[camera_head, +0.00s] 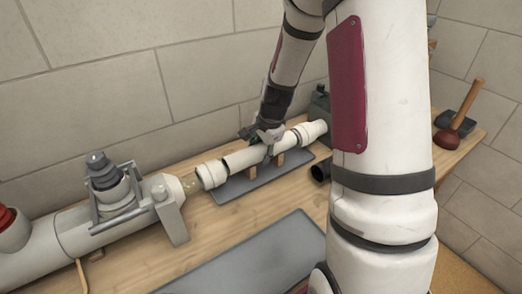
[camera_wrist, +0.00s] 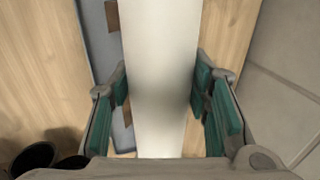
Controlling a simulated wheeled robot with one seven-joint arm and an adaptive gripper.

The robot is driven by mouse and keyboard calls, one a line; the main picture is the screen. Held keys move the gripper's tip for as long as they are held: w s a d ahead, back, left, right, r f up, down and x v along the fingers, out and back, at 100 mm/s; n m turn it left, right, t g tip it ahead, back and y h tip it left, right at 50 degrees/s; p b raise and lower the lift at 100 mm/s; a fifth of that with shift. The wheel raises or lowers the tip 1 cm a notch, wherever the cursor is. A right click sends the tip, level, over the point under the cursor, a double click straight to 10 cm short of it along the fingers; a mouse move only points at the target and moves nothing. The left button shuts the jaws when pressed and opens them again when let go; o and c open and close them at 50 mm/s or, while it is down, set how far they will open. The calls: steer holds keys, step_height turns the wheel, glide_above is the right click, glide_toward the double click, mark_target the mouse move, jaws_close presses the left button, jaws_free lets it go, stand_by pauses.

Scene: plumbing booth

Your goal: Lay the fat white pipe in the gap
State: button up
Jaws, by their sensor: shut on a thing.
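The fat white pipe (camera_head: 246,157) lies lengthwise between a white collar (camera_head: 211,174) at left and a white fitting (camera_head: 309,132) at right. Wooden supports (camera_head: 278,158) on a grey plate (camera_head: 240,184) stand under it. I cannot tell whether the pipe rests on them or touches either end piece. My gripper (camera_head: 267,137) is shut on the pipe from above, near its middle. In the wrist view the pipe (camera_wrist: 160,60) runs between the green finger pads of my gripper (camera_wrist: 162,100). The pipe's ends are out of that view.
A large pipe assembly with a dark-topped valve (camera_head: 104,172) stands at left, beside a red cap (camera_head: 8,217). A grey mat (camera_head: 250,262) lies in front. A black pipe piece (camera_head: 320,172) lies near the plate. A block wall runs behind.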

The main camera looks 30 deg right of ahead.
steer(key=o, duration=1.3)
steer(key=v, duration=1.2)
steer(key=s+a+r+n+p, duration=0.7)
steer(key=s+a+r+n, duration=0.55)
steer(key=s+r, duration=0.45)
steer(key=s+a+r+n+p, duration=0.1)
steer(key=s, duration=0.2)
steer(key=s+a+r+n+p, duration=0.1)
steer(key=s+n, duration=0.1)
steer(key=s, duration=0.2)
steer(key=s+a+r+n+p, duration=0.1)
steer(key=s+n, duration=0.1)
steer(key=s, duration=0.1)
steer(key=shift+s+n+t, duration=0.25)
steer(key=shift+s+t, duration=0.05)
steer(key=shift+t, duration=0.1)
